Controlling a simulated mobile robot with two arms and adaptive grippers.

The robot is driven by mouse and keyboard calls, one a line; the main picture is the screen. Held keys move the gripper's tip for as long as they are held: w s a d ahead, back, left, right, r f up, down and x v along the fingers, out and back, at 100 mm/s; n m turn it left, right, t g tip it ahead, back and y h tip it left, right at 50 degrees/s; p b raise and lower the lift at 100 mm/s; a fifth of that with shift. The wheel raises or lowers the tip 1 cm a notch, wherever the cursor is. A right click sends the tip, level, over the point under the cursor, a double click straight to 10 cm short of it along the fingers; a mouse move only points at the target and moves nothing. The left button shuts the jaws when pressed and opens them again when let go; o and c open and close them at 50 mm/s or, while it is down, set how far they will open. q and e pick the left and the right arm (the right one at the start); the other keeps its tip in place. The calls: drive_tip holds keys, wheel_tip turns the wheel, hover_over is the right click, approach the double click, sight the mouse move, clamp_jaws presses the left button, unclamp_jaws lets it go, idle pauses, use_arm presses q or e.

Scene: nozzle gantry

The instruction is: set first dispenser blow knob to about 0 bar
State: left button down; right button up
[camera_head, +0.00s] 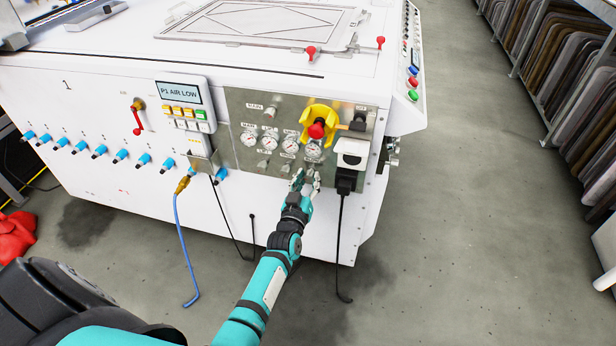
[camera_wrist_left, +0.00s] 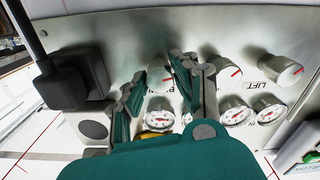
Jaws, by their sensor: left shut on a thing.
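The grey knob (camera_wrist_left: 160,78) with a red mark sits between the fingers of my left gripper (camera_wrist_left: 163,72) in the left wrist view. In the head view my left gripper (camera_head: 305,180) is at the lower row of the steel panel (camera_head: 240,108), under the rightmost gauge (camera_head: 313,150), and hides the knob. That gauge also shows in the left wrist view (camera_wrist_left: 160,107), partly covered; its reading is too small to tell. My right gripper is not in view.
Two more knobs (camera_wrist_left: 222,72) (camera_wrist_left: 285,69), one by a LIFT label, and their gauges (camera_wrist_left: 236,113) are beside the gripper. A red-and-yellow switch (camera_head: 317,129) sits above. A black plug (camera_head: 347,180) with hanging cable is close right. The display (camera_head: 178,92) reads "P1 AIR LOW".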

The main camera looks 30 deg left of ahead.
use_arm(q)
drive_tip(key=n, duration=0.2)
drive_tip(key=shift+r+n, duration=0.1)
drive_tip(key=shift+n, duration=0.3)
drive_tip(key=shift+n+p, duration=0.4)
drive_tip(key=shift+n, duration=1.2)
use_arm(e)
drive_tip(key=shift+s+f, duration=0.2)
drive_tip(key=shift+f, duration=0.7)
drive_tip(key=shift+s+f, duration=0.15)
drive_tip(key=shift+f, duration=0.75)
use_arm(q)
drive_tip(key=shift+n, duration=0.3)
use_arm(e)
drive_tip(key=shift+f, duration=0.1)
use_arm(q)
drive_tip(key=c, duration=1)
unclamp_jaws()
drive_tip(key=v, duration=1.2)
